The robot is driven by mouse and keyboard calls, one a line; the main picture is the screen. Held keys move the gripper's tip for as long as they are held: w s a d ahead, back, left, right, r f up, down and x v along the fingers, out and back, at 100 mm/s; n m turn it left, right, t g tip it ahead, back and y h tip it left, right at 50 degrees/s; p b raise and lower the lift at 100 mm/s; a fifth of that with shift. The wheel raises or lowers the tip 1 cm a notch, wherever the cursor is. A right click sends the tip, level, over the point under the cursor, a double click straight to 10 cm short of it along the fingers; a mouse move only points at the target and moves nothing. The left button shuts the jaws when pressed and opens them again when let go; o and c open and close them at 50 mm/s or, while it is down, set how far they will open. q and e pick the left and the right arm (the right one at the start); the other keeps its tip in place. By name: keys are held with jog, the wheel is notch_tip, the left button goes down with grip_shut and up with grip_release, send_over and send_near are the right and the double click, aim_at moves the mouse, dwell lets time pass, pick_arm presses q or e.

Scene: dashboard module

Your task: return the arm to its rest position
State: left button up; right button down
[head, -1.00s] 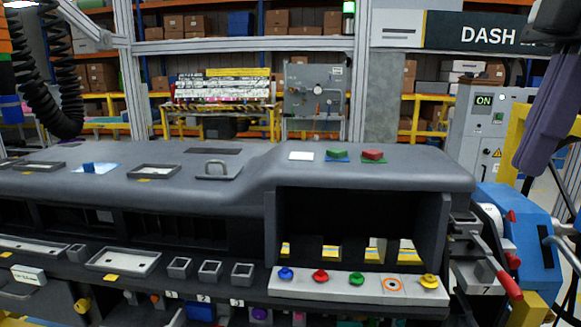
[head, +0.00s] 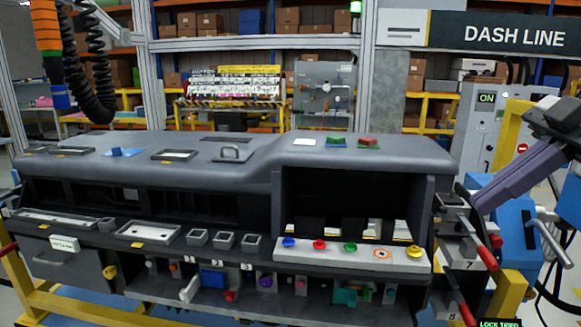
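My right gripper (head: 484,202) comes in from the right edge, with my dark wrist above it and a long grey-purple part angled down to the left. Its tip is in front of the blue unit and above the red-handled levers, to the right of the dashboard module (head: 230,180). It appears to hold nothing; I cannot tell whether its fingers are apart. My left gripper is not in view.
A row of coloured knobs (head: 350,248) lies along the module's front right. Red-handled levers (head: 487,258) and a blue unit (head: 515,235) stand at its right end. A yellow post (head: 511,135) is close to my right arm. A coiled black hose (head: 97,75) hangs at upper left.

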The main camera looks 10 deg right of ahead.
jog(key=w+d+f+m+t+y, duration=0.2)
jog(key=w+f+t, duration=0.15)
jog(key=f, duration=0.55)
jog(key=w+d+f+m+t+y, duration=0.25)
jog(key=f+t, duration=0.25)
jog(key=f, duration=0.5)
notch_tip(320, 180, down, 16)
jog(key=s+m+t+h, duration=0.2)
jog(key=m+t+h, duration=0.2)
jog(key=m+h, duration=0.15)
jog(key=s+a+f+m+g+h, duration=0.1)
jog(key=s+a+f+m+h, duration=0.2)
jog(key=f, duration=0.4)
jog(key=s+a+f+m+g+h, duration=0.1)
jog(key=s+a+f+h, duration=0.1)
jog(key=s+a+f, duration=0.45)
jog(key=s+a+f+g, duration=0.4)
jog(key=s+a+f, duration=0.4)
jog(key=a+f, duration=0.1)
jog(key=shift+a, duration=0.9)
jog(key=shift+s+g, duration=0.1)
jog(key=shift+g, duration=0.15)
